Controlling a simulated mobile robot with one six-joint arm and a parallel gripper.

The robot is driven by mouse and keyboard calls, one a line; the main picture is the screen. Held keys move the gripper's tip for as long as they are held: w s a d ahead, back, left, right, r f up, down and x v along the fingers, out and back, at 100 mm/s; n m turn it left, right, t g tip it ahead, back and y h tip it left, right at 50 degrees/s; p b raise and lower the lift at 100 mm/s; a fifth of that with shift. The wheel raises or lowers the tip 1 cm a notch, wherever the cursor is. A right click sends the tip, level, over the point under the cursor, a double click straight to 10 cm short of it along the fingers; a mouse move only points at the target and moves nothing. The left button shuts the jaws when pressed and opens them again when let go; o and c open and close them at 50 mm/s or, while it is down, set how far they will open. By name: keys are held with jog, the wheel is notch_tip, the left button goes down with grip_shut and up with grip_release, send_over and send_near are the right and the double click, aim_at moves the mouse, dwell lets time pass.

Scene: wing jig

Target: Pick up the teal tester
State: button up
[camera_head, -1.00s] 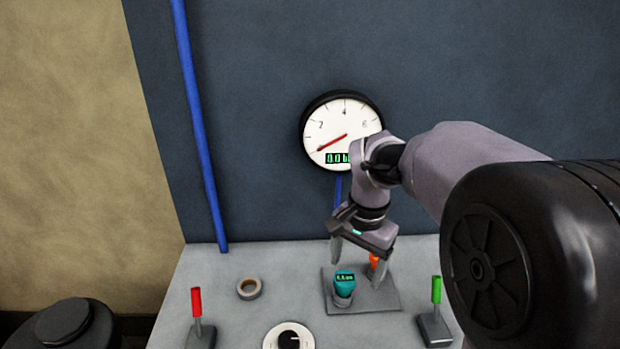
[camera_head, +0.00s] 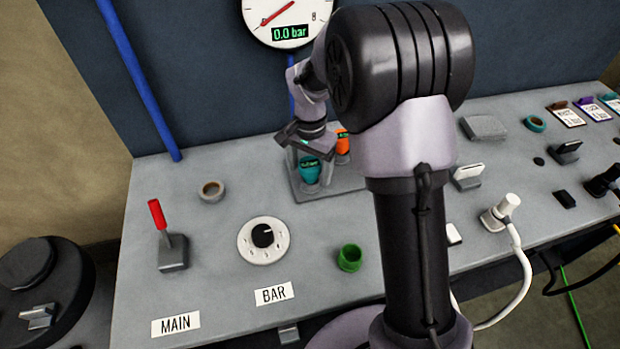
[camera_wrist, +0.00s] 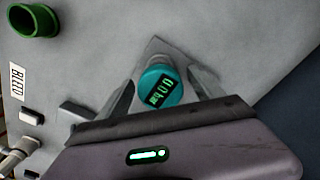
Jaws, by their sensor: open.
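The teal tester (camera_head: 309,171) stands upright on a grey plate (camera_head: 302,195) on the bench, below the wall gauge. In the wrist view its round teal top with a small green-lit display (camera_wrist: 160,86) sits between my open fingers. My gripper (camera_head: 303,165) points down at the tester from above, with its fingers on either side. I cannot tell whether the fingers touch it. An orange tester (camera_head: 343,143) stands on the same plate, just right of and behind the teal one.
A wall gauge (camera_head: 285,14) reads 0.0 bar. A white cabled connector (camera_head: 500,211) lies at right. My arm hides the bench's middle.

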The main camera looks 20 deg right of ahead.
notch_tip(320, 180, down, 2)
jog(key=shift+f, duration=0.1)
jog(key=shift+r, duration=0.2)
jog(key=shift+c, duration=1.2)
jog(key=c, duration=1.2)
jog(key=r, duration=0.1)
jog(key=r+p, duration=0.2)
jog(key=r, duration=0.1)
jog(key=shift+s, duration=0.25)
jog(key=s+r+p, duration=0.1)
jog(key=s, duration=0.4)
jog(key=s+d+r+p, duration=0.1)
jog(key=s, duration=0.4)
jog(key=s+d+r+p, duration=0.1)
jog(key=s+r, duration=0.1)
jog(key=s, duration=0.3)
jog(key=shift+s+d+p, duration=0.15)
jog(key=shift+d+p, duration=0.05)
jog(key=shift+p, duration=0.15)
